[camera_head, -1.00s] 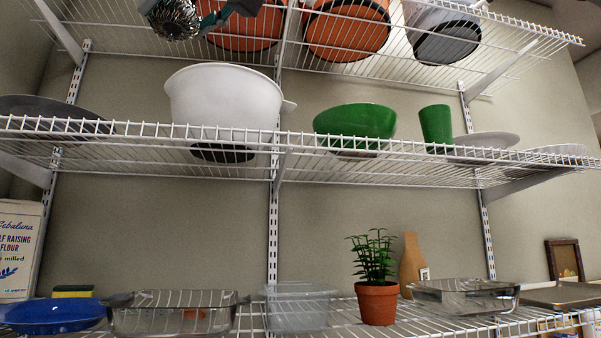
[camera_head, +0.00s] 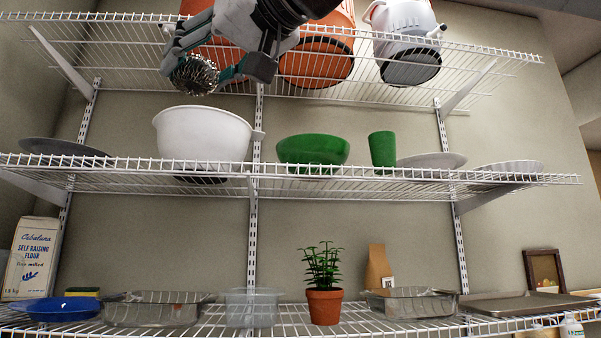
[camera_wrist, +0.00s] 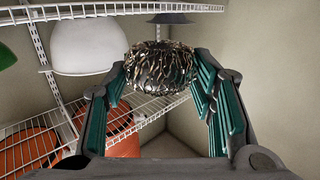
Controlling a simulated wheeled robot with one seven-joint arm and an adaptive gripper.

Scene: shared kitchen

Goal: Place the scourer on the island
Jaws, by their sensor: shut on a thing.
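The scourer (camera_head: 195,76) is a round ball of shiny metal coils. In the head view it hangs in front of the wire shelving, at about the height of the upper shelf. My gripper (camera_head: 208,66) is shut on it, with one teal-padded finger on each side. In the wrist view the scourer (camera_wrist: 158,72) sits between the fingertips of my gripper (camera_wrist: 158,84), and shelving lies beyond it. No island can be made out in either view.
The upper shelf bears orange pots (camera_head: 318,62) and a white appliance (camera_head: 405,25). The middle shelf holds a white bowl (camera_head: 203,135), a green bowl (camera_head: 312,149) and a green cup (camera_head: 382,147). Below stand a potted plant (camera_head: 324,305), glass dishes (camera_head: 150,312) and a flour box (camera_head: 32,260).

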